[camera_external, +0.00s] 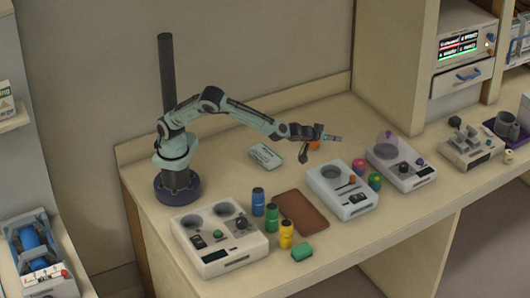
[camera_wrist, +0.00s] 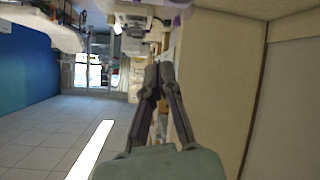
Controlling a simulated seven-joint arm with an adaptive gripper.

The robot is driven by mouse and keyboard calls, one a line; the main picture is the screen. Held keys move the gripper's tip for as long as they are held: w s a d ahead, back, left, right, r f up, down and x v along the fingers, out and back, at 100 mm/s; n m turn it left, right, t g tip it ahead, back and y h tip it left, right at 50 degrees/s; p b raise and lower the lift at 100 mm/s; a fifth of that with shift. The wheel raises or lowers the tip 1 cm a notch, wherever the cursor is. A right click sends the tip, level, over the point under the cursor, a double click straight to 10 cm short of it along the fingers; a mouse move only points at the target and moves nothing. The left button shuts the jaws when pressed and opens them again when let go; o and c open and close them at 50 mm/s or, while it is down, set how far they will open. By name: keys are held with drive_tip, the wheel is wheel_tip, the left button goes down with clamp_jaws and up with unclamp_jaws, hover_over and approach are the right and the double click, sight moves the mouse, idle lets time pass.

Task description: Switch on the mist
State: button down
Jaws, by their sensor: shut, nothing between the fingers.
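Several white control units stand on the counter; I cannot tell which one runs the mist. The front left unit (camera_external: 222,258) has two round wells, a green knob and a black knob. The middle unit (camera_external: 347,202) has a round well, an orange-tipped lever and a dark switch. The right unit (camera_external: 410,177) has a round well, a dark knob and a purple knob.
Coloured jars (camera_external: 375,181) stand between the middle and right units. A white box (camera_external: 265,156) lies behind. A lever unit (camera_external: 472,152) stands far right.

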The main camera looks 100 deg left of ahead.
drive_tip(key=w+d+f+m+t, duration=0.1)
drive_tip(key=d+f+m, duration=0.4)
drive_tip(key=d+f, duration=0.5)
drive_tip(key=shift+w+d+t, duration=0.25)
drive_tip(key=shift+d+t, duration=0.05)
drive_tip(key=shift+d, duration=0.15)
drive_tip(key=shift+a+f, duration=0.1)
hover_over(350, 202)
drive_tip(key=f, duration=0.4)
drive_tip(key=shift+w+a, duration=0.3)
drive_tip(key=shift+a, duration=0.05)
drive_tip(key=shift+s+d+f, duration=0.1)
drive_tip(key=shift+d+f, duration=0.05)
drive_tip(key=shift+f, duration=0.5)
drive_tip(key=shift+s+d+f, duration=0.1)
drive_tip(key=shift+f, duration=0.5)
drive_tip(key=shift+s+f, duration=0.1)
drive_tip(key=shift+f, duration=0.55)
